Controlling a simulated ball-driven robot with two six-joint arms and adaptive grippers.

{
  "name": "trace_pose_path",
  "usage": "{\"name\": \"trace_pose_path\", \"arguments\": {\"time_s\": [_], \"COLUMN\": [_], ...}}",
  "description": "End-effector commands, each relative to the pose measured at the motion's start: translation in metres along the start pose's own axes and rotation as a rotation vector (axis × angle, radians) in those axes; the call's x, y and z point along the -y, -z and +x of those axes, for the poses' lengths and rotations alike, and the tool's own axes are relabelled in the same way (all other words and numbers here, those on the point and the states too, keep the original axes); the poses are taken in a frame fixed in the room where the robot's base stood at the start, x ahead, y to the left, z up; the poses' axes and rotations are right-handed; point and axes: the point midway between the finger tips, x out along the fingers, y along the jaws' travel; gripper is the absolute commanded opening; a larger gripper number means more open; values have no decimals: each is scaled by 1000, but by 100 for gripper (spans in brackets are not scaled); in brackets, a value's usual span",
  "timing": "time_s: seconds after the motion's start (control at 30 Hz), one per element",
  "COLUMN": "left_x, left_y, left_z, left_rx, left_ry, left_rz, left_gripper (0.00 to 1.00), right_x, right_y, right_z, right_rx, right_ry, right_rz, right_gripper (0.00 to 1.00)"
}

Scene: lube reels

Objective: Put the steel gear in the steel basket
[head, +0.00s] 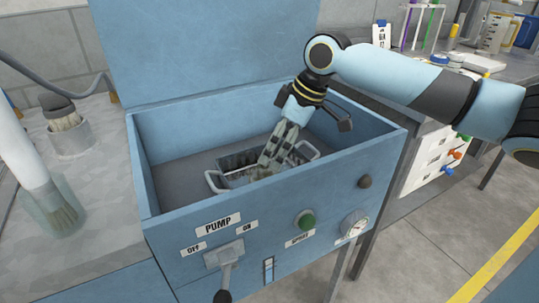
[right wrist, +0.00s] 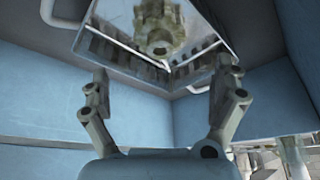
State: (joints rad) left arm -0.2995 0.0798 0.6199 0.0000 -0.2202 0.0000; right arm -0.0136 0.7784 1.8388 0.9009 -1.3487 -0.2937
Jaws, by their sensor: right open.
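The steel basket (head: 226,181) is a grey container with light wire handles, inside the open blue tub. In the right wrist view its slotted wall and rim (right wrist: 125,52) fill the top. My right gripper (head: 268,163) reaches down over the basket from the upper right and partly hides its inside. In the wrist view its two fingers (right wrist: 161,72) are spread apart with nothing between them. A lobed, dull metal shape (right wrist: 155,22) with a round end shows within the basket's outline; I cannot tell whether it is the steel gear. My left gripper is out of view.
The blue tub's walls (head: 160,196) surround the basket, and its lid (head: 200,45) stands open behind. The front carries a PUMP lever (head: 224,270), green button (head: 306,221) and gauge (head: 354,224). Brushes in holders (head: 70,140) stand at left; a cluttered bench is at upper right.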

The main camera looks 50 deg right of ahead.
Motion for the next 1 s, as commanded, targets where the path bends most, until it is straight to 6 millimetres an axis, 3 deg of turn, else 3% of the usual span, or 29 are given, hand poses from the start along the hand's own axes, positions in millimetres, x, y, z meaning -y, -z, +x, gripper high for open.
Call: {"name": "trace_pose_path", "arguments": {"time_s": [0.1,0.23,0.87,1.0], "left_x": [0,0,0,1], "left_y": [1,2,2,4], "left_z": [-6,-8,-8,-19], "left_rx": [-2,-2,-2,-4], "left_ry": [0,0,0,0], "left_rz": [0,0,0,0], "left_gripper": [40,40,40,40], "right_x": [-1,0,0,0], "right_y": [0,0,0,5], "right_z": [-22,-32,-34,-46], "right_rx": [2,2,0,-3], "right_ry": [-3,-2,1,-1], "right_rz": [-4,-2,1,0], "right_gripper": [96,96,96,96]}}
